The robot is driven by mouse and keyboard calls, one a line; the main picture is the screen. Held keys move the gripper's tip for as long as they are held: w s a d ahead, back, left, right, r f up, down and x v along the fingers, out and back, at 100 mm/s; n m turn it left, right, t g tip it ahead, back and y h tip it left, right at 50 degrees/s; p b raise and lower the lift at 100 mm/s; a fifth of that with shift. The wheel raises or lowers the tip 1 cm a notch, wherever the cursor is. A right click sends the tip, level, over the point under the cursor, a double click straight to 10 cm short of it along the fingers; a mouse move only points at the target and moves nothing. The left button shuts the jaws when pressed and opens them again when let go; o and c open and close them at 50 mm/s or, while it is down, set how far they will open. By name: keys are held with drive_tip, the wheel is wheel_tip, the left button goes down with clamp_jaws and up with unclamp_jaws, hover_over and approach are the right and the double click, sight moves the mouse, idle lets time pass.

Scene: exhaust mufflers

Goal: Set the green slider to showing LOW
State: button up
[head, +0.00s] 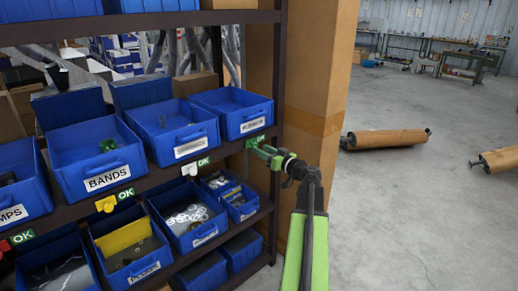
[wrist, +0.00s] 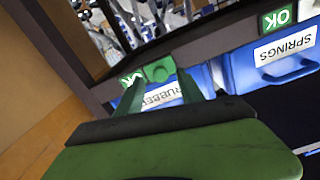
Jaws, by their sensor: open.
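The green slider (head: 251,143) is a small knob on the front edge of the shelf, below the blue bin at the right end. A green OK plate (wrist: 132,79) shows beside it in the wrist view, where the round knob (wrist: 160,70) is also seen. No LOW text is readable. My gripper (head: 264,152) is open in front of the slider. In the wrist view my open gripper (wrist: 158,82) has one green finger on each side of the knob. Whether the fingers touch it cannot be told.
Other sliders sit along the same edge: white (head: 190,169), yellow (head: 106,204) and red (head: 4,246), each beside an OK plate. Blue bins fill the shelves above and below. A cardboard column (head: 305,100) stands right of the shelf. Mufflers (head: 385,139) lie on the open floor.

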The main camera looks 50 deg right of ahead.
sight(253, 145)
drive_tip(key=w, duration=0.3)
drive_tip(key=shift+d, duration=0.15)
clamp_jaws()
idle(1.3)
